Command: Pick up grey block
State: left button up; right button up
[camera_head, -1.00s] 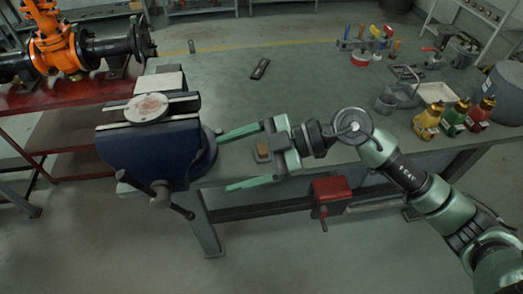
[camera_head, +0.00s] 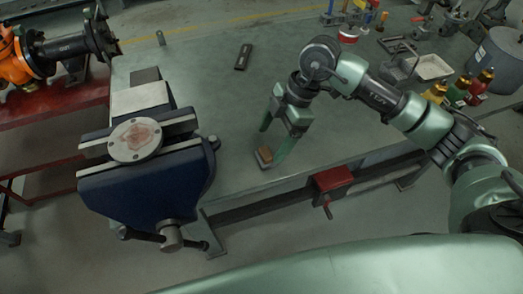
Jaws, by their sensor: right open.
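A small block (camera_head: 265,155) with a brownish top and a grey lower part sits on the green bench top near its front edge. My right gripper (camera_head: 272,146) is above the bench, pointing down with its two green fingers spread apart. One fingertip is close beside the block in the picture; whether it touches cannot be told. Nothing shows between the fingers. My left gripper is out of the picture.
A blue vise (camera_head: 140,190) with a round pale disc (camera_head: 136,140) on top stands at the left. A dark flat object (camera_head: 243,57) lies farther back. A red vise (camera_head: 332,182) hangs at the front edge. The bench middle is clear.

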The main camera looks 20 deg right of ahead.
aim_at(265, 153)
jog(key=shift+s+x, duration=0.2)
jog(key=shift+x, duration=0.85)
jog(key=p+x, duration=0.1)
jog(key=x, duration=0.1)
jog(key=shift+f, duration=0.35)
jog(key=shift+a+f, duration=0.15)
jog(key=shift+f, duration=0.3)
jog(key=c, duration=1.4)
jog(key=shift+c, duration=0.5)
jog(key=shift+w+r, duration=0.1)
jog(key=shift+r, duration=0.35)
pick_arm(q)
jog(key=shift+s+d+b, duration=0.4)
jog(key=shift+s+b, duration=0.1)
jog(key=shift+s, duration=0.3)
pick_arm(e)
notch_tip(265, 153, up, 19)
jog(key=shift+r, duration=0.1)
